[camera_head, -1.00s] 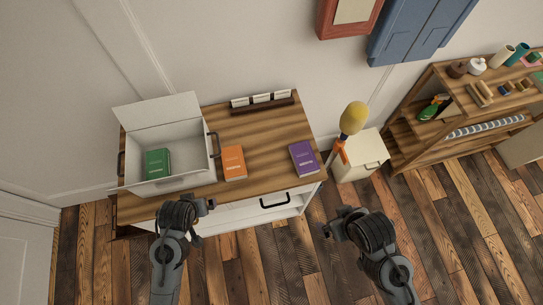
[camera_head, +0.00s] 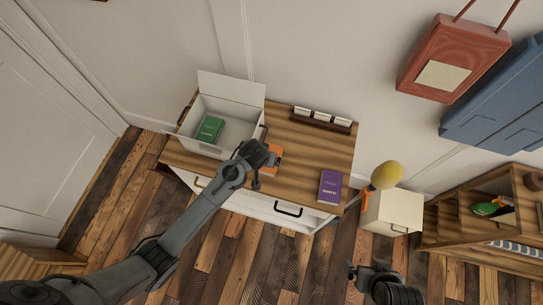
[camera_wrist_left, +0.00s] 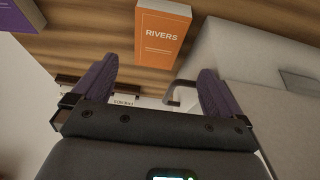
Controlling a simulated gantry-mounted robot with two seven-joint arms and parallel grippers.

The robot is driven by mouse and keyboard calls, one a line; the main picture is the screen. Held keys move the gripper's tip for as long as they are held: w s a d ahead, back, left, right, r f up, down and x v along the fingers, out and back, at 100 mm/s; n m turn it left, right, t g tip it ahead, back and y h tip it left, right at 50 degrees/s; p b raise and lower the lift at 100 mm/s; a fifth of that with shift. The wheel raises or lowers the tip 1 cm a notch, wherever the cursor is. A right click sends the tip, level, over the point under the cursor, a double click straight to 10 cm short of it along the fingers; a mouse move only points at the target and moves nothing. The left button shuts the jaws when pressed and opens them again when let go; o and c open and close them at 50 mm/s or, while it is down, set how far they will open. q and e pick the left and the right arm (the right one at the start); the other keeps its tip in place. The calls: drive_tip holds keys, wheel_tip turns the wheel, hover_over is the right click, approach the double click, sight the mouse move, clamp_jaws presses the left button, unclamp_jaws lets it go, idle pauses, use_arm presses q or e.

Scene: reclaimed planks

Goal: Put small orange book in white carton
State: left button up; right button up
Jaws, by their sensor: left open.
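The small orange book (camera_head: 276,153) lies on the wooden top of the dresser, just right of the white carton, partly hidden by my left gripper. It shows clearly in the left wrist view (camera_wrist_left: 162,38), with RIVERS on its cover. The white carton (camera_head: 232,87) stands open with its lid up and holds a green book (camera_head: 209,129). Its pale side also shows in the wrist view (camera_wrist_left: 235,55). My left gripper (camera_head: 264,164) is open and empty by the orange book; its fingers (camera_wrist_left: 152,78) are spread apart. My right gripper (camera_head: 352,272) is low at the right, away from the dresser, its jaws unclear.
A purple book (camera_head: 329,187) lies on the right of the dresser top (camera_head: 300,160). A dark rack with white cards (camera_head: 322,119) stands at the back. A cream cabinet (camera_head: 393,211) with a yellow-headed object (camera_head: 386,175) is to the right.

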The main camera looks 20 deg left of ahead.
use_arm(q)
drive_tip(key=x, duration=0.4)
drive_tip(key=shift+f+b, duration=0.2)
drive_tip(key=shift+b, duration=0.1)
drive_tip(key=shift+b+x, duration=0.4)
drive_tip(key=shift+x, duration=2.6)
drive_tip(key=shift+d, duration=0.2)
drive_tip(key=shift+c, duration=0.3)
drive_tip(key=c, duration=0.9)
drive_tip(key=shift+r, duration=0.2)
